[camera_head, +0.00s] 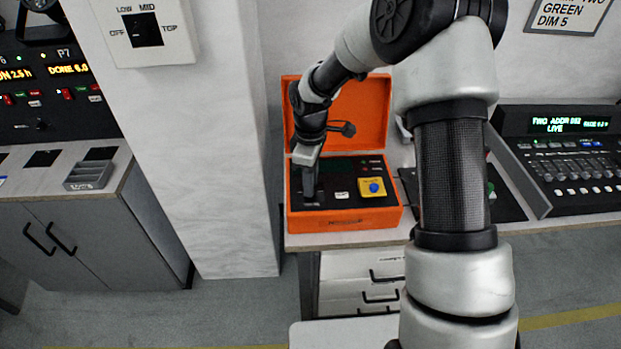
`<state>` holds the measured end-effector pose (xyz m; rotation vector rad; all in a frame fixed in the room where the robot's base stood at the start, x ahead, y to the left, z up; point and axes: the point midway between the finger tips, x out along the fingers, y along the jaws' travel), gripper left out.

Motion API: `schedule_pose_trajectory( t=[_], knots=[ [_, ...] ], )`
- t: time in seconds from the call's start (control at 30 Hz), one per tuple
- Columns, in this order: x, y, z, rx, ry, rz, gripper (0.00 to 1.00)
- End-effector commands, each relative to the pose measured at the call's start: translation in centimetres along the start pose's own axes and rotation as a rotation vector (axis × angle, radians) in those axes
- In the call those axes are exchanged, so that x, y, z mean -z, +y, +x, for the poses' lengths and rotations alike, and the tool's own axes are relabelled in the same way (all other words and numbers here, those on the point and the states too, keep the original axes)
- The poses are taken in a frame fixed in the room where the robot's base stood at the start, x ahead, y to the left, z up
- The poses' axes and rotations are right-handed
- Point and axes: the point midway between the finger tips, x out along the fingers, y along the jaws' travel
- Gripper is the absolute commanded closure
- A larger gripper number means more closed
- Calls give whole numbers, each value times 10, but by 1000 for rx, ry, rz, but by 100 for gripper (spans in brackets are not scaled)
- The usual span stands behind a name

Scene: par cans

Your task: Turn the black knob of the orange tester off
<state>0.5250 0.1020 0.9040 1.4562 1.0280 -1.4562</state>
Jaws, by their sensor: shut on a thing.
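The orange tester (347,220) is an open case on the bench, its lid (362,112) raised against the wall. Its dark panel carries a blue button on a yellow square (372,187) at right and small red lights at upper right. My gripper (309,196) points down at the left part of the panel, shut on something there. The black knob is hidden by my gripper, and its position cannot be made out.
A lighting console (572,165) stands on the right of the bench. A wall box with a black switch (142,29) hangs on the pillar (200,150) to the left. A grey tray (90,176) sits on the left counter. My arm covers the bench's middle.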

Motion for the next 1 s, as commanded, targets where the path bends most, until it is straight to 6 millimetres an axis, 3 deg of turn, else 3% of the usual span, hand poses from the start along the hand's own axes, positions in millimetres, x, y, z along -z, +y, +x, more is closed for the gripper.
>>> schedule_pose_trajectory(
  t=[0.43,1.0],
  knots=[
    [0,0,-1,1,0,-288,100],
    [0,0,0,0,-1,-363,100]
  ],
)
